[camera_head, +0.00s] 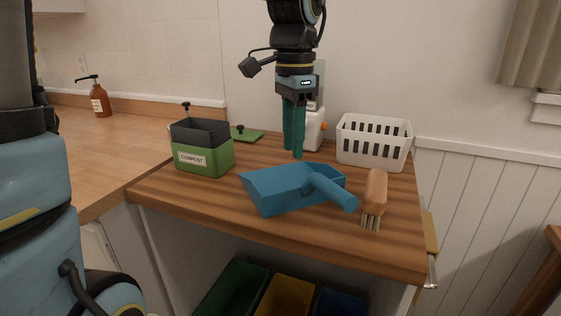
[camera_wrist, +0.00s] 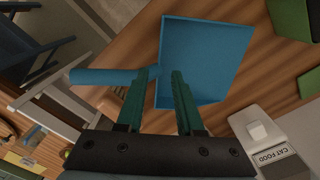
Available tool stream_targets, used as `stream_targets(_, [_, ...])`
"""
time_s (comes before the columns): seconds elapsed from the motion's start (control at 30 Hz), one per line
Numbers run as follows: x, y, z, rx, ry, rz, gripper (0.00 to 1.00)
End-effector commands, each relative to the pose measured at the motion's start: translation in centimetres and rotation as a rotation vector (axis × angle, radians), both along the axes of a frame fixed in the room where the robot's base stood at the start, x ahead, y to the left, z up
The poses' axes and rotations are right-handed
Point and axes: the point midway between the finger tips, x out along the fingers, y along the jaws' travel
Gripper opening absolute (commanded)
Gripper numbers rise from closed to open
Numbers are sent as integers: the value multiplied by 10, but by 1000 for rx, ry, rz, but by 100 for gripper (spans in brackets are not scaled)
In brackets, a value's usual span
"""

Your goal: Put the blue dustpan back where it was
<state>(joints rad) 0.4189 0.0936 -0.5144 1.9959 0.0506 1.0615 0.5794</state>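The blue dustpan (camera_head: 278,195) lies on the wooden counter top, its handle (camera_head: 335,192) pointing to the front right. In the wrist view its pan (camera_wrist: 208,55) lies beyond my fingers and its handle (camera_wrist: 105,76) extends left. My gripper (camera_head: 295,154) points down above the dustpan's back side, with teal fingers. In the wrist view my gripper (camera_wrist: 165,70) has a gap between its fingertips and nothing between them. The tips overlap the handle end of the pan there. I cannot tell the exact height between them.
A green compost bin (camera_head: 204,160) stands left, a white basket (camera_head: 374,155) back right, and a wooden brush (camera_head: 376,190) right of the dustpan. A white cat food container (camera_head: 314,135) stands behind my gripper. Coloured bins (camera_head: 285,296) sit below the counter. The front left counter top is clear.

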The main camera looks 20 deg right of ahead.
Motion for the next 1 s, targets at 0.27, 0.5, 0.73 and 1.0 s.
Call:
stream_targets(0.27, [10, 14, -6, -1, -2, 72, 36])
stream_targets(0.5, [64, 149, -79, -42, -38, 737, 36])
stream_targets(0.73, [55, 265, -129, -97, -85, 1326, 36])
stream_targets(1.0, [49, 285, -137, -112, -99, 1440, 36])
